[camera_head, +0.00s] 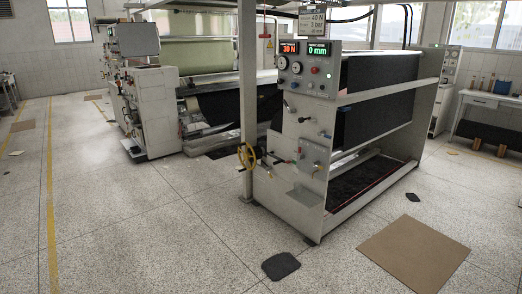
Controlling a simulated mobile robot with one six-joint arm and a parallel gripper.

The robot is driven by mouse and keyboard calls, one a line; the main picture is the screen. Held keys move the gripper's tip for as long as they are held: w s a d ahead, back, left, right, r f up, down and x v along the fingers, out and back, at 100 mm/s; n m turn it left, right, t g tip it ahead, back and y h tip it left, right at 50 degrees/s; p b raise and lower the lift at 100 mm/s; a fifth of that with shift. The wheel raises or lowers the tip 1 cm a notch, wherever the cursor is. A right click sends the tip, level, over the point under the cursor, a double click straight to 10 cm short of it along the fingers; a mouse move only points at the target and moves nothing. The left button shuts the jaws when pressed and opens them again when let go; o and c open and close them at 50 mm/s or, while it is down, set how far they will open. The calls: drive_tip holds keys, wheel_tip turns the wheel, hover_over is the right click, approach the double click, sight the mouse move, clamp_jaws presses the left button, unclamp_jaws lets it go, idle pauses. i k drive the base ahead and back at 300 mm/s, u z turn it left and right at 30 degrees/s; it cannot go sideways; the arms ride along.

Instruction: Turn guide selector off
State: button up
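A grey machine (290,140) stands right of centre with dark rolls behind its end plate. Its upper control panel (303,80) has a red "30 N" display, a green "0 mm" display, two round gauges and several small knobs and buttons. Below are small levers and knobs on the end plate, and a lower panel (313,150) with small coloured controls. My gripper is not in view.
A second machine (155,110) with a pale green roll stands at the back left. A dark mat (281,266) and a brown board (414,250) lie on the floor in front. A bench (490,108) is at the right. The floor at left and front centre is mostly clear.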

sight(314, 70)
drive_tip(key=z, duration=0.15)
drive_tip(key=i, duration=1.15)
drive_tip(key=u, duration=0.6)
drive_tip(key=i, duration=0.5)
drive_tip(key=u, duration=0.7)
drive_tip(key=i, duration=1.55)
drive_tip(key=z, duration=0.05)
